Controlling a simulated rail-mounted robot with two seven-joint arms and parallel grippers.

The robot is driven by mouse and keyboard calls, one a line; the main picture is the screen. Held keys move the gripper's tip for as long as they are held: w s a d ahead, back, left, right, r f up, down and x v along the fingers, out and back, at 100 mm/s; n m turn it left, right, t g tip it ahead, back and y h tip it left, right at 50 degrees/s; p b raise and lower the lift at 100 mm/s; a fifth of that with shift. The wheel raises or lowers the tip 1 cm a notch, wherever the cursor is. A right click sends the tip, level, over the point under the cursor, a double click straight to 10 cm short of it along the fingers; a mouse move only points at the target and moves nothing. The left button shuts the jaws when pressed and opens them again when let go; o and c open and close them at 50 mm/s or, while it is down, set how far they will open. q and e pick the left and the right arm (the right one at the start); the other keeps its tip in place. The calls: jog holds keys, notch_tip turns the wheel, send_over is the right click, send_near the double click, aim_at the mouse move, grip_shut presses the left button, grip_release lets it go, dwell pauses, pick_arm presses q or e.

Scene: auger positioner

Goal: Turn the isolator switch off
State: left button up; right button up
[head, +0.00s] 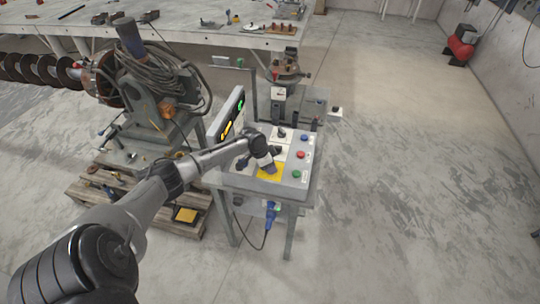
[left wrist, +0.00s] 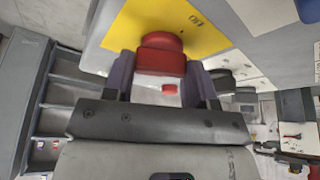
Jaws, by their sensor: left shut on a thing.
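The isolator switch has a red knob (left wrist: 162,58) on a yellow plate (left wrist: 155,25) with lettering at its edge. In the head view the yellow plate (head: 262,176) lies on the grey sloped control panel (head: 240,181), near its front. My left gripper (left wrist: 163,66) has one finger on each side of the red knob and is shut on it. In the head view my left gripper (head: 269,167) covers the knob. The lettering is too small and turned to read surely. My right gripper is not in view.
Blue (head: 304,138), red (head: 301,155) and green (head: 297,174) buttons sit along the panel's right side. An upright display (head: 231,115) stands at its left. A machine with cables (head: 160,75) is on a pallet further left. The floor to the right is clear.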

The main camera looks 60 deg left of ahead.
pick_arm(q)
jog(key=n+y+p, duration=0.1)
jog(key=n+p, duration=0.1)
jog(key=p, duration=0.1)
jog(key=n+y+p, duration=0.1)
jog(key=n+p, duration=0.2)
jog(key=p, duration=0.1)
jog(key=n+y+p, duration=0.1)
jog(key=n+p, duration=0.2)
jog(key=shift+d+r, duration=0.2)
jog(key=shift+r, duration=0.1)
jog(key=n+y+p, duration=0.1)
jog(key=n+p, duration=0.1)
jog(key=n, duration=0.1)
jog(key=shift+w+f+g, duration=0.1)
jog(key=shift+g, duration=0.2)
jog(key=shift+f+n+p, duration=0.1)
jog(key=shift+n+p, duration=0.45)
jog(key=shift+n, duration=0.15)
jog(key=shift+y, duration=0.3)
jog(key=o, duration=0.9)
jog(key=shift+f+g, duration=0.1)
jog(key=shift+g, duration=0.2)
